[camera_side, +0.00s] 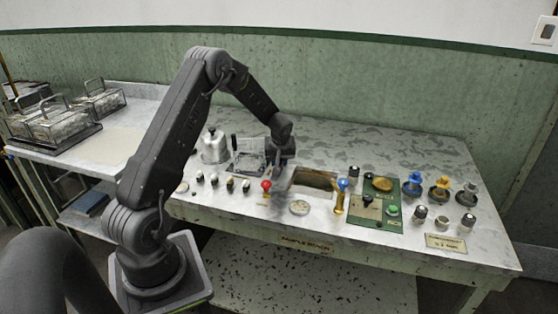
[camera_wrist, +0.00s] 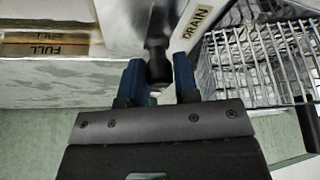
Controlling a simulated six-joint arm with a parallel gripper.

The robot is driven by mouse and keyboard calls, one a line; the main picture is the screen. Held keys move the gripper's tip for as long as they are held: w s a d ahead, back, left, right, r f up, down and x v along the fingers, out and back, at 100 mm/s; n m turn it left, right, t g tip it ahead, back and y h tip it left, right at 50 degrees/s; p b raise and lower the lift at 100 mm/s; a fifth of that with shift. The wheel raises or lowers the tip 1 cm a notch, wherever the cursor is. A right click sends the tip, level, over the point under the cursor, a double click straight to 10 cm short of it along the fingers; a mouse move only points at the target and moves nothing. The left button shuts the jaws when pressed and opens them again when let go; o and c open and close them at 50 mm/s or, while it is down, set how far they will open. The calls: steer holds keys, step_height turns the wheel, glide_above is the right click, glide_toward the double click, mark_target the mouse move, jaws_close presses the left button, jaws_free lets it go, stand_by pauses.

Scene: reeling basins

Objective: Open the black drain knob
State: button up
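The black drain knob (camera_wrist: 158,66) shows in the wrist view beside a metal surface with a yellow DRAIN label (camera_wrist: 197,19). My gripper (camera_wrist: 159,82) has its two blue fingers on either side of the knob, their tips close to its sides. I cannot tell whether they touch or press on it. In the side view my gripper (camera_side: 283,168) points down at the left end of the sunken basin (camera_side: 314,180). The knob is not distinct there, hidden by or lost against my dark gripper.
A wire rack (camera_wrist: 265,65) is close on the right in the wrist view, and a FULL label (camera_wrist: 45,50) is at left. On the bench, a red-topped knob (camera_side: 266,185), a blue-topped lever (camera_side: 342,184) and a round white dish (camera_side: 299,208) stand near my gripper.

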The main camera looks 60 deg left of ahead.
jaws_close()
steer(key=shift+s+d, duration=0.95)
steer(key=shift+d, duration=0.05)
steer(key=shift+o, duration=2.2)
jaws_free()
